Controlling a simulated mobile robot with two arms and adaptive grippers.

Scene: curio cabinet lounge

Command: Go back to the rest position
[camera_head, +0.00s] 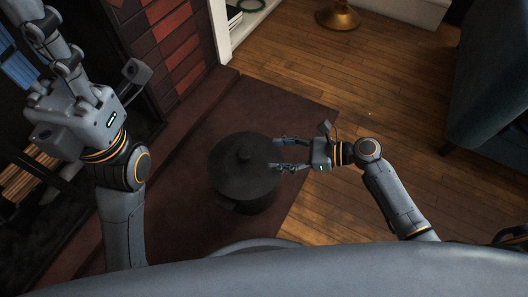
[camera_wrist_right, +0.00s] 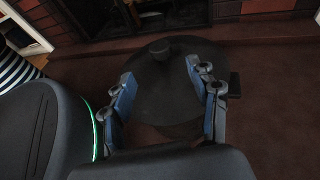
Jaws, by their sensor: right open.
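My right gripper (camera_head: 276,154) is open beside the right edge of a dark lidded pot (camera_head: 240,180), with its two fingers pointing left toward it. In the right wrist view, the pot (camera_wrist_right: 160,90) and its round lid knob (camera_wrist_right: 159,48) show between and beyond the open fingers (camera_wrist_right: 160,75). Nothing is held between these fingers. My left gripper (camera_head: 48,30) is raised at the upper left in the head view, its fingers pointing up. The gap between its fingertips is not clear.
The pot stands on a dark reddish hearth slab (camera_head: 285,115). A brick fireplace (camera_head: 165,40) is at the left. Wooden floor (camera_head: 385,95) lies open to the right. A dark blue-green armchair (camera_head: 490,80) is at the right, and a brass base (camera_head: 338,17) stands at the top.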

